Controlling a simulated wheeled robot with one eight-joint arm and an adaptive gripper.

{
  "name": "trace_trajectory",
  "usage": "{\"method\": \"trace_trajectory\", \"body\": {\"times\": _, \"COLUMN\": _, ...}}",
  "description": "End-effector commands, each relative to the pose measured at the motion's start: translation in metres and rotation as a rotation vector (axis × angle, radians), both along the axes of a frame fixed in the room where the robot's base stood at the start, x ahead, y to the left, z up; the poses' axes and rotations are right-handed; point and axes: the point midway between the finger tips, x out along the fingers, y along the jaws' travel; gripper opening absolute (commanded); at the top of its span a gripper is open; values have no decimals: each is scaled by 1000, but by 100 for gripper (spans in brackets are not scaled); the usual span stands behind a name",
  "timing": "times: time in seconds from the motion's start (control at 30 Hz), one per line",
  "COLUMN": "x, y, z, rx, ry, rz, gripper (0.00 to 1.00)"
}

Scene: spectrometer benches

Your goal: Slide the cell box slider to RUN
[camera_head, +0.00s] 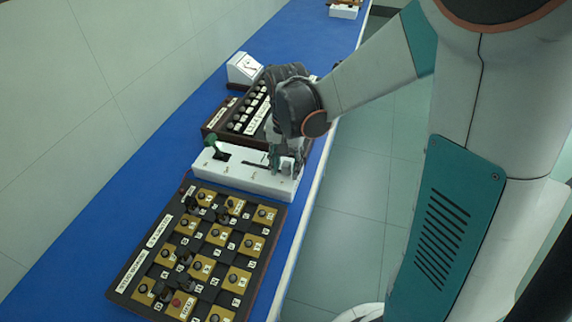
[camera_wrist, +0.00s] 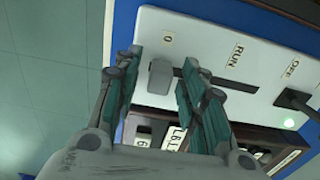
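The cell box (camera_head: 235,178) is a long white box on the blue bench. It also fills the top of the wrist view (camera_wrist: 205,55). The RUN label (camera_wrist: 237,55) is farther right, above the slot. My gripper (camera_wrist: 165,85) is open, its two fingers on either side of the knob, with a visible gap on the right. In the head view my gripper (camera_head: 287,162) is at the box's right end and partly hides the knob.
A dark board with brass squares and knobs (camera_head: 200,250) lies in front. A brown button panel (camera_head: 240,115) and a small white meter (camera_head: 243,68) stand behind. The bench edge is at the right.

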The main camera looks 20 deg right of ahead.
Motion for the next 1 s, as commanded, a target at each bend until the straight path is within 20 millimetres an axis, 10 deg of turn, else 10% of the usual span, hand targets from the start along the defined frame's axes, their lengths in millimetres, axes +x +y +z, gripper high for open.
{"method": "trace_trajectory", "body": {"times": 0.13, "x": 0, "y": 0, "z": 0, "rx": 0, "ry": 0, "rz": 0, "gripper": 38}}
{"method": "trace_trajectory", "body": {"times": 0.33, "x": 0, "y": 0, "z": 0, "rx": 0, "ry": 0, "rz": 0, "gripper": 0}}
{"method": "trace_trajectory", "body": {"times": 1.0, "x": 49, "y": 62, "z": 0, "rx": 0, "ry": 0, "rz": 0, "gripper": 0}}
